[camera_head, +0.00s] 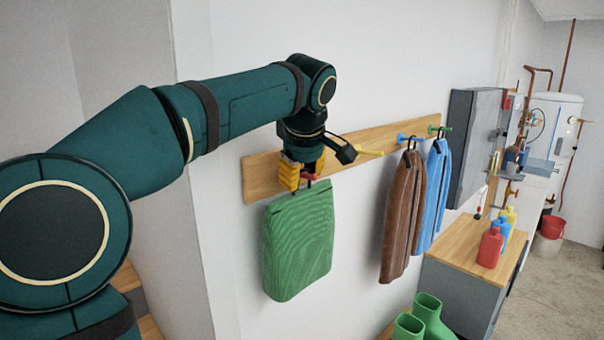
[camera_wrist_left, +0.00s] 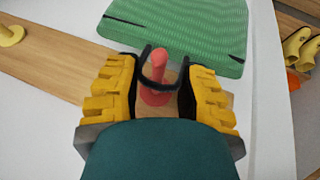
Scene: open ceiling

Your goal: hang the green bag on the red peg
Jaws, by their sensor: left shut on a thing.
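The green bag (camera_head: 298,240) hangs upright below my left gripper (camera_head: 304,172), against the wall under the peg board. In the left wrist view the bag (camera_wrist_left: 185,30) is at the top, with its dark handle loop (camera_wrist_left: 144,68) between my yellow fingers. My left gripper is shut on this handle. The red peg (camera_wrist_left: 158,72) stands between the fingers, inside the outline of the loop. I cannot tell if the loop bears on the peg. My right gripper is out of view.
The wooden peg board (camera_head: 262,182) runs along the wall. A yellow peg (camera_head: 370,152) is free. Green boots (camera_head: 428,318) and a cabinet (camera_head: 462,270) with bottles stand below.

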